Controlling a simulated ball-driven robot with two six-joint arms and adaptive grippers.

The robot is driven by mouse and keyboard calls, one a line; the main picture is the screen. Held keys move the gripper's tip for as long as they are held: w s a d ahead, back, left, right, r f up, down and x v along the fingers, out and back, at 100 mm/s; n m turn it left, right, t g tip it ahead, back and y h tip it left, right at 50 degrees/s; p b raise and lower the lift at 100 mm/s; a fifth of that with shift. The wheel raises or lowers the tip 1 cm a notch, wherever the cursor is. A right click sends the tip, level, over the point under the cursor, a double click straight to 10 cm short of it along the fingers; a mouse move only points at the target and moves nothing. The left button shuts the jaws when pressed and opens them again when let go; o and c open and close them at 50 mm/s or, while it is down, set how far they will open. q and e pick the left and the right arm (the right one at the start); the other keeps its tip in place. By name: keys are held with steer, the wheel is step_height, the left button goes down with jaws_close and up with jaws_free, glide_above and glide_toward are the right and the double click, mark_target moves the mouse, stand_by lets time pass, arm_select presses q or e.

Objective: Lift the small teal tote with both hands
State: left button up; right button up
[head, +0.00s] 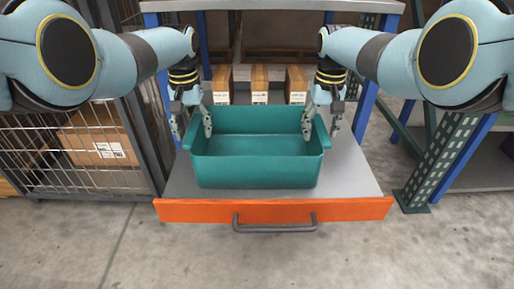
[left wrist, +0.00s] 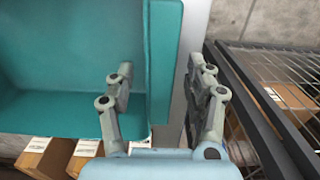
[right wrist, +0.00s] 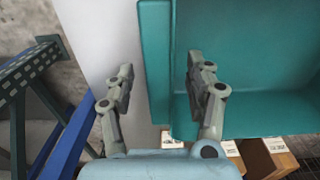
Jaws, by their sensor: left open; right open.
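The teal tote (head: 256,170) is empty and sits upright on a grey surface with an orange front edge, in the middle of the head view. My left gripper (head: 192,126) is open at the tote's left end, one finger inside and one outside the wall. In the left wrist view the tote's rim (left wrist: 162,60) lies between the fingers. My right gripper (head: 321,124) is open at the right end. In the right wrist view the rim (right wrist: 155,60) lies between its fingers. I cannot tell whether any finger touches the wall.
The orange drawer front (head: 190,211) has a dark handle (head: 275,228). Several cardboard boxes (head: 260,82) stand behind the tote. A wire cage (head: 60,150) stands at the left, a green and blue rack post (head: 437,160) at the right. The floor in front is clear.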

arm_select(q)
jaws_close()
arm_select(e)
jaws_close()
arm_select(q)
steer(key=shift+r, duration=0.1)
arm_select(e)
steer(key=shift+r, duration=0.15)
